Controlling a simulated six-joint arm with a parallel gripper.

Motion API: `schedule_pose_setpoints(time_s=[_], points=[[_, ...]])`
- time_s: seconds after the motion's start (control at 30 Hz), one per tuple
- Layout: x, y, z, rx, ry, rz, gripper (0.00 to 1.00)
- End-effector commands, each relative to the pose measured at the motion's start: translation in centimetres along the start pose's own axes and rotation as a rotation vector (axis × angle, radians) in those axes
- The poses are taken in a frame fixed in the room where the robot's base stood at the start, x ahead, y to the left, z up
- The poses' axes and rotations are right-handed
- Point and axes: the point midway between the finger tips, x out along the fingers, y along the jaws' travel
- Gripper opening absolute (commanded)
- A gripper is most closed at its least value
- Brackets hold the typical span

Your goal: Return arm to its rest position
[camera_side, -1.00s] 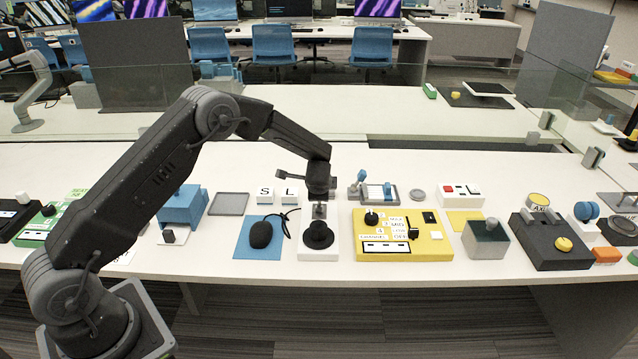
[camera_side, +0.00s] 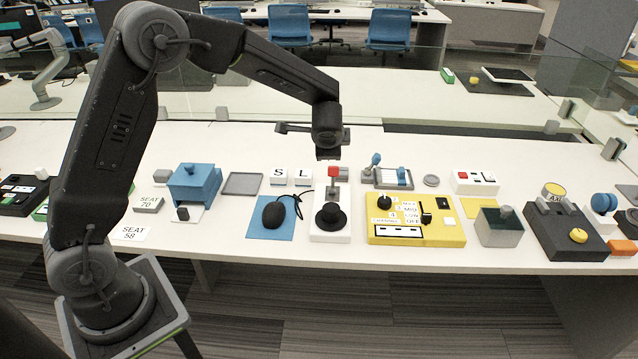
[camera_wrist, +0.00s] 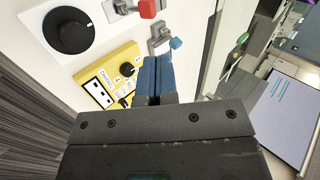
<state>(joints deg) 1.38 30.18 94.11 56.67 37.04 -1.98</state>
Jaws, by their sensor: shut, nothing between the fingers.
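My gripper (camera_side: 329,153) hangs in the air above the back of the white box with the black knob (camera_side: 331,216), pointing down. In the wrist view my gripper's two blue fingers (camera_wrist: 158,78) lie together, shut, with nothing between them. A small red block (camera_side: 333,172) on a grey post stands at the back of the white box, just below my gripper. The wrist view also shows the black knob (camera_wrist: 69,29) and the red block (camera_wrist: 147,8) near its top edge, apart from the fingers.
A yellow panel (camera_side: 455,236) with knob and switches lies to the right, and a black mouse (camera_side: 274,214) on a blue mat to the left. A blue box (camera_side: 195,184) stands further left. A glass screen (camera_side: 420,85) runs behind. The air above the table is clear.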

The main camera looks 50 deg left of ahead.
Motion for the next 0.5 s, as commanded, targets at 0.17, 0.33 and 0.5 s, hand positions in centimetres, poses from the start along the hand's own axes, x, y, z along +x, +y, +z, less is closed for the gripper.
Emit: schedule_pose_setpoints(time_s=[0.17, 0.33, 0.5], points=[[-7.8, -0.9, 3.4, -0.188, 0.003, 0.062, 0.0], [-14.7, 0.4, 7.1, -0.369, 0.012, 0.151, 0.0], [-20.7, 3.0, 10.9, -0.535, 0.038, 0.255, 0.0]])
